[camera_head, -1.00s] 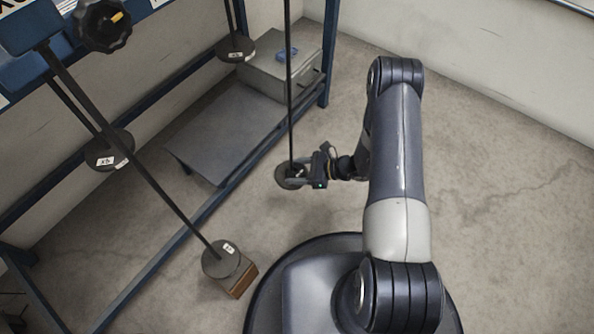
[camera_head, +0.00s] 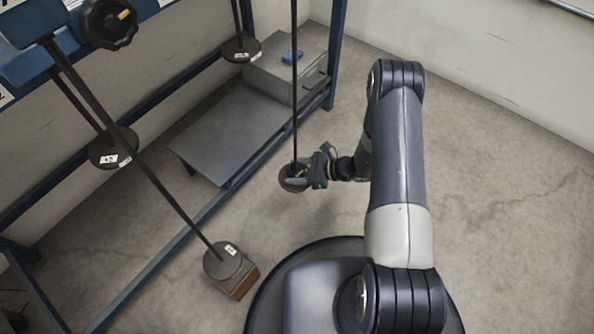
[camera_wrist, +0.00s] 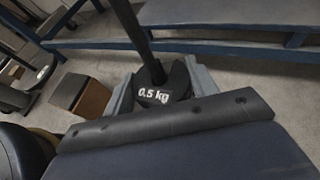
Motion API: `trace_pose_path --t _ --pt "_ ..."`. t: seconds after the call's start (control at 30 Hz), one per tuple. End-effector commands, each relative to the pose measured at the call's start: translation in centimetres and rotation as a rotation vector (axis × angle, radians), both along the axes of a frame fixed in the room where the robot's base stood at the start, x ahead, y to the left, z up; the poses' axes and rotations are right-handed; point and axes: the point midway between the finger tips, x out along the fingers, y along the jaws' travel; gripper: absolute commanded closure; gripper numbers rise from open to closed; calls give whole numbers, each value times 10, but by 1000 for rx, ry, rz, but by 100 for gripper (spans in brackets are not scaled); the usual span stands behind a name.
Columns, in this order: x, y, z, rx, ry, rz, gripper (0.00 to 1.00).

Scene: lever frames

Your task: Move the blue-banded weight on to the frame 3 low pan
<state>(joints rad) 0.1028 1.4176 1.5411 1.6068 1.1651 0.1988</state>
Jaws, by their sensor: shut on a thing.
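My gripper (camera_head: 303,177) is shut on a dark weight (camera_wrist: 165,92) marked "0.5 kg", which shows between its pale fingers in the wrist view. No blue band can be made out on it. In the head view my gripper is at a dark round pan (camera_head: 286,184) at the foot of an upright black rod (camera_head: 294,90). In the wrist view the rod rises right behind the weight. Whether the weight rests on the pan or is held just above it, I cannot tell. I cannot read a frame number here.
Another round pan (camera_head: 222,261) sits over a brown block (camera_head: 240,284) at the lower left. Two more labelled pans (camera_head: 108,158) (camera_head: 236,50) hang by the blue rack.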

Motion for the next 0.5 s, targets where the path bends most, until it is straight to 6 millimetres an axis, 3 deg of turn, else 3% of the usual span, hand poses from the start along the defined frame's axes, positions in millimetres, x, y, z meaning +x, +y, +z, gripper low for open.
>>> trace_pose_path --t 0.5 --pt "0 0 -4 2 -1 0 75"
